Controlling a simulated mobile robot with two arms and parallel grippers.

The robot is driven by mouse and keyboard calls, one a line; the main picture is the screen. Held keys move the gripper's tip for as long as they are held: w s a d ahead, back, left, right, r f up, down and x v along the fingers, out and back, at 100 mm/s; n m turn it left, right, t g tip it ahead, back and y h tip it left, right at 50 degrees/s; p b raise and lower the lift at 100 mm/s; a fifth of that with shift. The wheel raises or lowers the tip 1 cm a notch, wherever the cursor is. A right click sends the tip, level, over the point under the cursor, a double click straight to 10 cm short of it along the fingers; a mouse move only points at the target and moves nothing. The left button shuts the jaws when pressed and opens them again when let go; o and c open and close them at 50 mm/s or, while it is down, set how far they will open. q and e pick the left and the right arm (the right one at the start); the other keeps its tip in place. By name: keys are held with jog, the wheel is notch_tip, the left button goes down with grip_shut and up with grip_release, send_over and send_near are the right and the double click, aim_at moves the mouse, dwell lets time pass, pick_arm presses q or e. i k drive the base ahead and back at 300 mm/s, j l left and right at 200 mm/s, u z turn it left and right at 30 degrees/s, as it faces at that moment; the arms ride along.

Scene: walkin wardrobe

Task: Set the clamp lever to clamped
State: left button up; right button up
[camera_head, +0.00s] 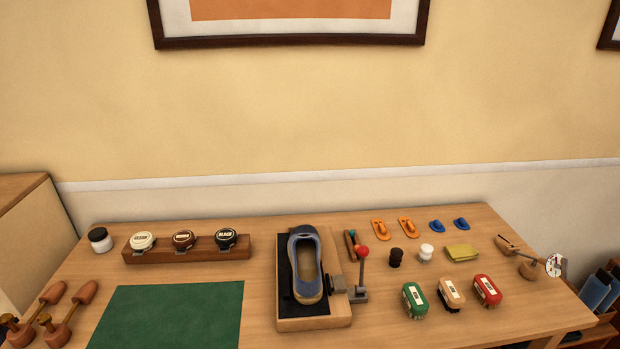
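A clamp lever (363,270) with a red ball knob stands upright on a small grey base, at the right side of a wooden shoe stand (312,323). A short coloured strip, green and red, lies just behind the lever. Neither of my grippers shows in this view.
A wooden rack (188,254) holds three polish tins at the back left. A green mat (172,315) lies in front of it. Brushes (451,294) stand right of the lever, with small bottles and a yellow cloth (461,252) behind. Shoe trees (68,315) lie at the left edge.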

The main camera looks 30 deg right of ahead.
aim_at(363, 250)
jog(key=z, duration=1.4)
